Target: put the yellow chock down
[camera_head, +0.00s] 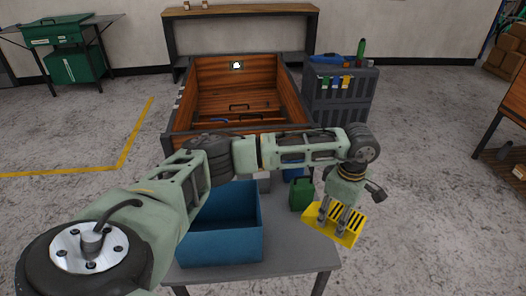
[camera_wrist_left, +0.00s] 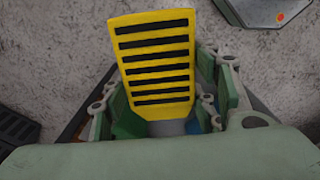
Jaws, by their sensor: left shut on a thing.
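The yellow chock (camera_head: 346,234) with dark slots shows at the right front corner of the grey table (camera_head: 290,262) in the head view. My left gripper (camera_head: 338,216) is shut on it from above. In the left wrist view the chock (camera_wrist_left: 155,62) sits between the fingers of my left gripper (camera_wrist_left: 160,108), its slotted face toward the camera. Part of the chock reaches past the table's right edge in the head view. I cannot tell whether it touches the table. My right gripper is not in view.
A blue open bin (camera_head: 222,245) stands on the table's left part, and a green canister (camera_head: 301,193) stands near the chock. Behind the table is a wooden cargo box (camera_head: 180,110). A dark crate (camera_head: 340,100) holding tools stands right of it.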

